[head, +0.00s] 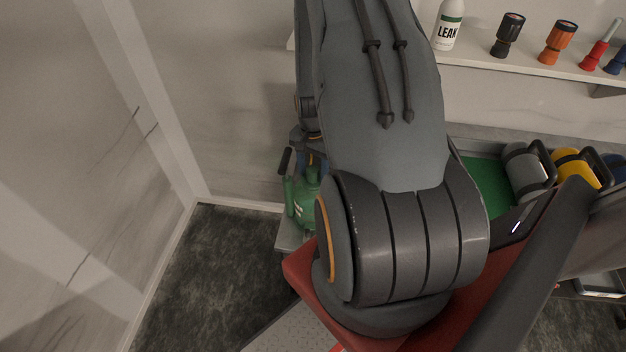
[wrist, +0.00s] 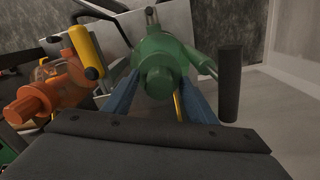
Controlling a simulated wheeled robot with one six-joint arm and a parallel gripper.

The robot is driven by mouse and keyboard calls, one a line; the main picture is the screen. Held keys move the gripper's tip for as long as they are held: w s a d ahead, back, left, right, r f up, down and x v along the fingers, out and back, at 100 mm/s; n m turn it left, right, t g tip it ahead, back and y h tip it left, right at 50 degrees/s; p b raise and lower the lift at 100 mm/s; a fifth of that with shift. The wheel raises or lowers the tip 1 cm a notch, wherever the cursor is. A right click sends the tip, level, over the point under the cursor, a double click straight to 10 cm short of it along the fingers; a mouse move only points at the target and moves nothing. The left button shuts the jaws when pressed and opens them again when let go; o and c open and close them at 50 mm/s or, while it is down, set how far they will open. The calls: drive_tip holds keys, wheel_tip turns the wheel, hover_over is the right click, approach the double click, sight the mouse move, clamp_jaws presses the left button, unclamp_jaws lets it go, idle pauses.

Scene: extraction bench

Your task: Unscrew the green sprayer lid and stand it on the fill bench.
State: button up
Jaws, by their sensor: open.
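The green sprayer (wrist: 172,48) is near the middle of the wrist view, with its green lid (wrist: 157,82) toward the camera and a dark handle (wrist: 230,85) on its right. My gripper (wrist: 159,90) is open, its blue fingers on either side of the lid. I cannot tell whether they touch it. In the head view the green sprayer (head: 304,200) stands on a pale surface, partly hidden behind my arm. My gripper's fingertips are hidden in that view. I cannot tell which surface is the fill bench.
An orange sprayer (wrist: 42,92) with a yellow handle (wrist: 86,52) beside it is close on the left in the wrist view. Grey (head: 524,172) and yellow (head: 575,168) containers stand at right. A wall shelf (head: 525,66) holds a LEAK bottle (head: 448,28) and several nozzle-like items.

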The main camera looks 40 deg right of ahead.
drive_tip(key=m+b, duration=0.1)
drive_tip(key=m, duration=0.5)
drive_tip(key=m+b, duration=0.1)
drive_tip(key=m, duration=0.4)
drive_tip(key=c, duration=1.2)
drive_tip(key=n+p, duration=0.1)
drive_tip(key=n, duration=0.2)
drive_tip(key=shift+r, duration=0.1)
drive_tip(key=o, duration=1.2)
drive_tip(key=shift+n, duration=0.3)
drive_tip(key=m+b, duration=0.1)
drive_tip(key=m, duration=0.2)
drive_tip(key=shift+m, duration=0.4)
